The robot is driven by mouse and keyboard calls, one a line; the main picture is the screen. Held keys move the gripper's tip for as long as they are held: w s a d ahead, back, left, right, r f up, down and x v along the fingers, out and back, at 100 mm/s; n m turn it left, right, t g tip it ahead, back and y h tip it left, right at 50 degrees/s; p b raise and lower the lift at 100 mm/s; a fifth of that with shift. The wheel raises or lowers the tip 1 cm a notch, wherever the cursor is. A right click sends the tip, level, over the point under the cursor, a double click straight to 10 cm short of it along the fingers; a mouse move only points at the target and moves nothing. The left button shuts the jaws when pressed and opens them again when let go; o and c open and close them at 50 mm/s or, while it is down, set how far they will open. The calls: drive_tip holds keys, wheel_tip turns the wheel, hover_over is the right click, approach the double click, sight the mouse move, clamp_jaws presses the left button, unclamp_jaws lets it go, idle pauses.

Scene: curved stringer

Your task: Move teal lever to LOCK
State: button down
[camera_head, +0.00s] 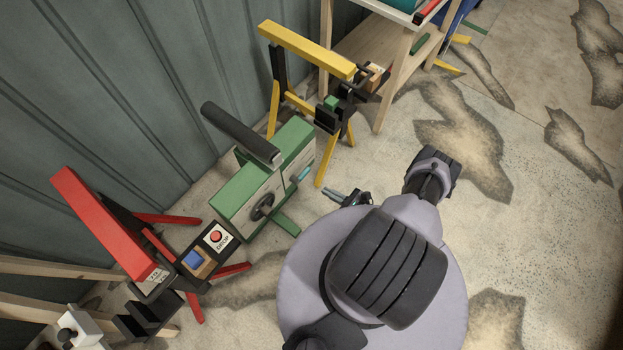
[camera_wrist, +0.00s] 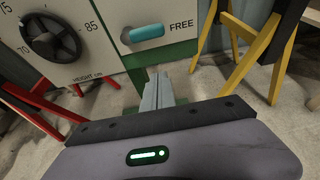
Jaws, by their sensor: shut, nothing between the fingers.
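The teal lever (camera_wrist: 146,33) lies roughly level on a pale panel of the green machine, its tip pointing toward the word FREE. In the head view the teal lever (camera_head: 302,174) is a small bar on the machine's right side. The green machine (camera_head: 246,186) carries a dark roller on top. My gripper (camera_wrist: 157,79) is shut and empty, its fingers just below the lever panel and apart from the lever. In the head view my gripper (camera_head: 331,192) is right of the machine. No LOCK label is visible.
A black dial (camera_wrist: 50,38) with height numbers is left of the lever. A red stand (camera_head: 105,225) is left of the machine and a yellow stand (camera_head: 305,48) behind it. A wooden bench (camera_head: 360,52) stands at the back. The floor at right is open.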

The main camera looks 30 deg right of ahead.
sight(300, 175)
drive_tip(key=w+a+r, duration=0.1)
drive_tip(key=w+a, duration=0.1)
drive_tip(key=w, duration=0.5)
drive_tip(key=shift+w+a, duration=0.25)
drive_tip(key=shift+a, duration=0.15)
drive_tip(key=shift+r, duration=0.15)
